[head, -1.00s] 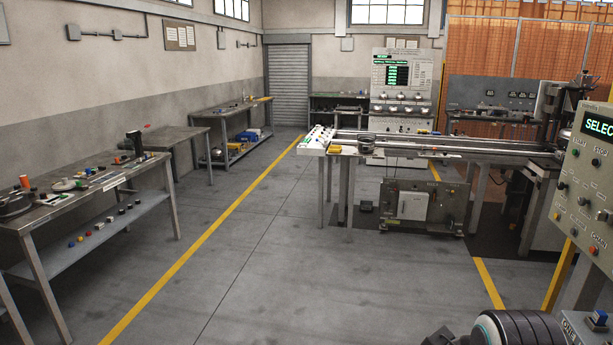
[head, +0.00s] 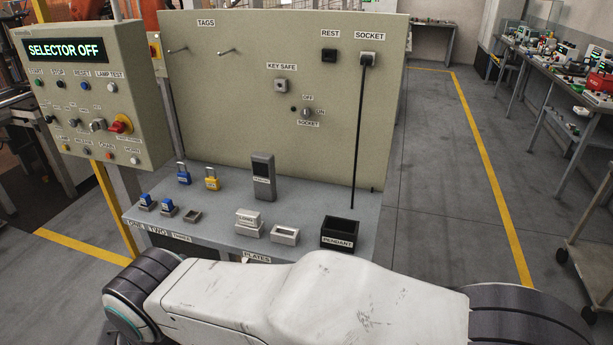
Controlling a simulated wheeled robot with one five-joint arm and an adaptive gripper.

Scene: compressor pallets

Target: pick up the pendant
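A black open-topped box (head: 340,233) labelled PENDANT stands at the right front of the grey bench. It looks empty from here. My gripper is not in view.
The bench (head: 300,211) also bears blue and yellow padlocks (head: 211,180) and grey plate holders (head: 284,235). A beige panel (head: 240,110) rises behind, with a black cable hanging from its socket (head: 368,60). A selector box (head: 97,95) stands left. Open floor (head: 440,190) lies right.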

